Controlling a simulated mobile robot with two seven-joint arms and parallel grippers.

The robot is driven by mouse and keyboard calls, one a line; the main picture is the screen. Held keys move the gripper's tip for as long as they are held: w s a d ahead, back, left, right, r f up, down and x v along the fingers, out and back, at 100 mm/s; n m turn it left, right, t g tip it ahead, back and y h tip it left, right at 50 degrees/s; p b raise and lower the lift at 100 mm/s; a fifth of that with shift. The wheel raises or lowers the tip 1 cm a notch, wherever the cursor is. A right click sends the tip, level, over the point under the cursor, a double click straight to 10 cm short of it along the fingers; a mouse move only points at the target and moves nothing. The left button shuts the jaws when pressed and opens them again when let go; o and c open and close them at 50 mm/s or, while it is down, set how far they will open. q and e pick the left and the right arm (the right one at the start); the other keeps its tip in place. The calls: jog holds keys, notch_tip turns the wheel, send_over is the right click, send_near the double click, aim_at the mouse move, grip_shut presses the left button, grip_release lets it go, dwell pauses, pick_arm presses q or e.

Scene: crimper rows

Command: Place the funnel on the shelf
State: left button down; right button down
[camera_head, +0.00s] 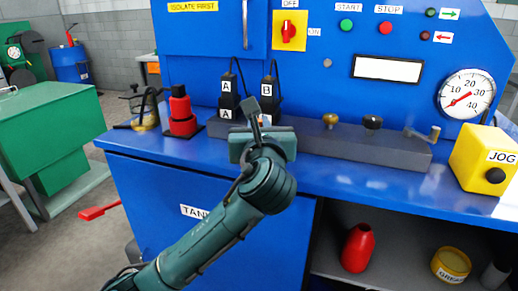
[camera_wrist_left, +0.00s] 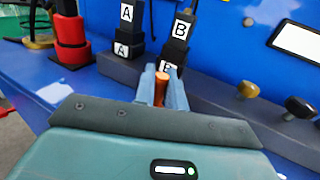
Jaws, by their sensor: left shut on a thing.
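My left gripper (camera_head: 262,122) is above the front part of the blue bench, in front of the black blocks marked A and B. In the left wrist view its pale fingers (camera_wrist_left: 162,88) are shut on a small orange-brown cylindrical piece (camera_wrist_left: 160,90). Most of that piece is hidden, so I cannot tell whether it is part of the funnel. No clear funnel shape shows. The open grey shelf (camera_head: 385,275) is under the bench at the right. A red narrow-necked container (camera_head: 357,248) stands on it, slightly tilted. My right gripper is not in view.
A yellow tin (camera_head: 450,265) is on the shelf's right side. On the bench are a red and black container (camera_head: 182,112), a grey rail (camera_head: 350,143) with knobs, and a yellow JOG box (camera_head: 485,160). The bench edge overhangs the shelf, with free room between container and tin.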

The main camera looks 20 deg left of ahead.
pick_arm(q)
notch_tip(320, 180, up, 10)
jog(key=shift+f+p, duration=0.1)
jog(key=shift+p, duration=0.65)
